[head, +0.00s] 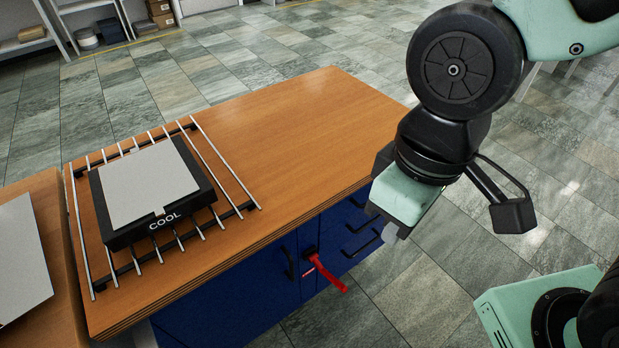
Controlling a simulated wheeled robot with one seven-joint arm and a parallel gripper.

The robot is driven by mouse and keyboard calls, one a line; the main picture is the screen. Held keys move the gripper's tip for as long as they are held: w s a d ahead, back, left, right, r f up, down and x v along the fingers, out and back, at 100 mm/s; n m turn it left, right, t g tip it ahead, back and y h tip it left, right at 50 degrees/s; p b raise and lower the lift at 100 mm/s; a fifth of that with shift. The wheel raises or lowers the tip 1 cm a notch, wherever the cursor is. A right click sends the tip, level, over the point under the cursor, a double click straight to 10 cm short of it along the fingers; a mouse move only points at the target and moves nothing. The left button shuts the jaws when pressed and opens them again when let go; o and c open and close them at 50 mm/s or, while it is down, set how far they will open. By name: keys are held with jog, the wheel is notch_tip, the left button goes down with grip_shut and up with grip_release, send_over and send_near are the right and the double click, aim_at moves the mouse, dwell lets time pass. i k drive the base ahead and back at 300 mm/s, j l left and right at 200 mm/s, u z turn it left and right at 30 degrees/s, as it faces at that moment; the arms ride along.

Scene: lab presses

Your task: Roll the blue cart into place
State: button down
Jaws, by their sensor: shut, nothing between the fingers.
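The blue cart (222,302) has a dark blue cabinet body under a thick wooden top (310,120) and stands at the left centre. Black handles show on its front, and a red lever (326,273) sticks out from the front below the top's edge. My gripper (388,224) is shut and empty, pointing down just off the cart's right front edge. It is to the right of and above the red lever in the picture, apart from it. The cart's wheels are hidden.
On the cart's top, a metal rod rack (226,168) carries a black block marked COOL (165,224) with a grey plate (150,182) on it. Another wooden surface (62,312) stands close at the left. Shelves with boxes (160,12) are at the back. Tiled floor is clear behind and right.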

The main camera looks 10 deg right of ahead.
aim_at(300, 145)
jog(key=i+l+u, duration=0.1)
jog(key=l+u, duration=1.35)
jog(key=k+l, duration=0.1)
jog(key=l, duration=0.3)
jog(key=k+l+u, duration=0.15)
jog(key=l, duration=0.7)
jog(key=k+l+u, duration=0.15)
jog(key=l, duration=0.2)
jog(key=k+l, duration=0.15)
jog(key=l, duration=0.25)
jog(key=k+l+u, duration=0.1)
jog(key=l, duration=0.3)
jog(key=k+l+u, duration=0.1)
jog(key=l, duration=0.25)
jog(key=k+l, duration=0.15)
jog(key=l, duration=0.15)
jog(key=k+l, duration=0.15)
jog(key=l, duration=0.15)
jog(key=k+l, duration=0.15)
jog(key=i+j+u, duration=0.1)
jog(key=i+j, duration=0.35)
jog(key=i, duration=0.1)
